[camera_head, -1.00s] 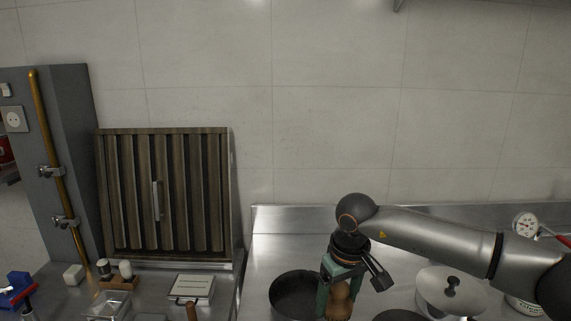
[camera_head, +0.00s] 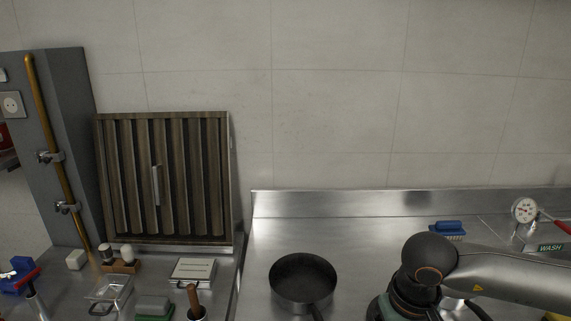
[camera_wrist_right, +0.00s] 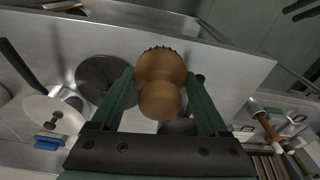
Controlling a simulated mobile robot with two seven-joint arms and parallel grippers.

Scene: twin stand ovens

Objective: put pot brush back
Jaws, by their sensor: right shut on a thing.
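The pot brush (camera_wrist_right: 160,82), a rounded wooden head with a dark bristle edge, is held between the fingers of my right gripper (camera_wrist_right: 160,78) in the right wrist view. The fingers are shut on its sides, and the brush is in the air above the steel counter. In the head view my right arm reaches in from the right and the wrist is at the bottom edge; the fingers and brush are out of frame there. My left gripper is not in view.
A dark pan (camera_head: 303,280) stands on the steel counter. A blue brush (camera_head: 447,229) lies near the back edge by the WASH sign (camera_head: 550,248). Left are a scale (camera_head: 193,270), glass dish (camera_head: 110,290) and wooden-handled tool (camera_head: 194,303). A pot lid (camera_wrist_right: 50,118) shows in the wrist view.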

